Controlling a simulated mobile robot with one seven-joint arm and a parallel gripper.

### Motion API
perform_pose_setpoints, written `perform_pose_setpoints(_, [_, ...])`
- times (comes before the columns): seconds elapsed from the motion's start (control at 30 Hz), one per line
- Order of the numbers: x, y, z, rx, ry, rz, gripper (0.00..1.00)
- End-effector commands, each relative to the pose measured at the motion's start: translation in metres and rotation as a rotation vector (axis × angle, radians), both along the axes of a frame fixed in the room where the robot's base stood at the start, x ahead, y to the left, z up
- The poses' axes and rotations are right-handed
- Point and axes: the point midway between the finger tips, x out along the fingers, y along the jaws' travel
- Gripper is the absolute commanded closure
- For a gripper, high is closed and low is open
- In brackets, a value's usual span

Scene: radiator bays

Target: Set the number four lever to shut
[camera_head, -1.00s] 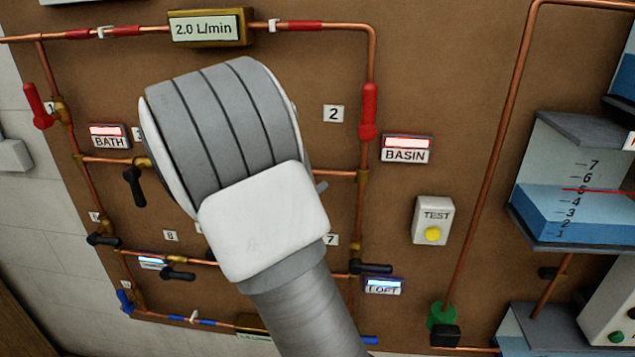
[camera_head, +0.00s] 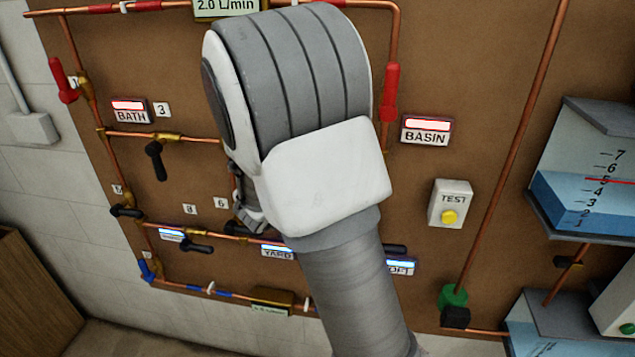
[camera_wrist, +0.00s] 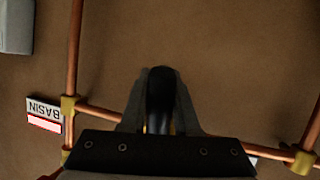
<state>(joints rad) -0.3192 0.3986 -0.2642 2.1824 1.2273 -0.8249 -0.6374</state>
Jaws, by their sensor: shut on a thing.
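In the wrist view my gripper (camera_wrist: 160,112) is shut on a black lever (camera_wrist: 160,90), one finger on each side. The lever stands across a copper pipe (camera_wrist: 100,109), pointing away from the BASIN sign's upright side, which is downward on the board. The pipe runs between two brass tees. No number tag shows beside this lever, so I cannot read it as number four. In the head view my arm hides the lever and most of my gripper; only a grey part of the gripper (camera_head: 247,208) shows at the arm's left edge.
The BASIN sign (camera_head: 426,131) is lit red, as is BATH (camera_head: 130,111). A hanging black lever (camera_head: 156,160) is near tag 3 (camera_head: 162,110). A red lever (camera_head: 390,92) stands right of my arm. A TEST box (camera_head: 450,204) and water tank (camera_head: 588,200) are farther right.

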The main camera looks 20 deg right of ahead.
Motion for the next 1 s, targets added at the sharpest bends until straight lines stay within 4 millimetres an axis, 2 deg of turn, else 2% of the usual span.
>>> perform_pose_setpoints(0.3, [0.0040, 0.0060, -0.0008, 0.084, -0.058, 0.001, 1.00])
perform_pose_setpoints(0.8, [0.0048, 0.0075, -0.0005, 0.097, -0.067, 0.002, 1.00])
perform_pose_setpoints(0.83, [0.0048, 0.0075, -0.0005, 0.097, -0.067, 0.002, 0.65])
perform_pose_setpoints(0.97, [0.0048, 0.0071, -0.0005, 0.096, -0.066, 0.001, 0.42])
perform_pose_setpoints(1.0, [0.0047, 0.0071, -0.0006, 0.095, -0.065, 0.002, 0.41])
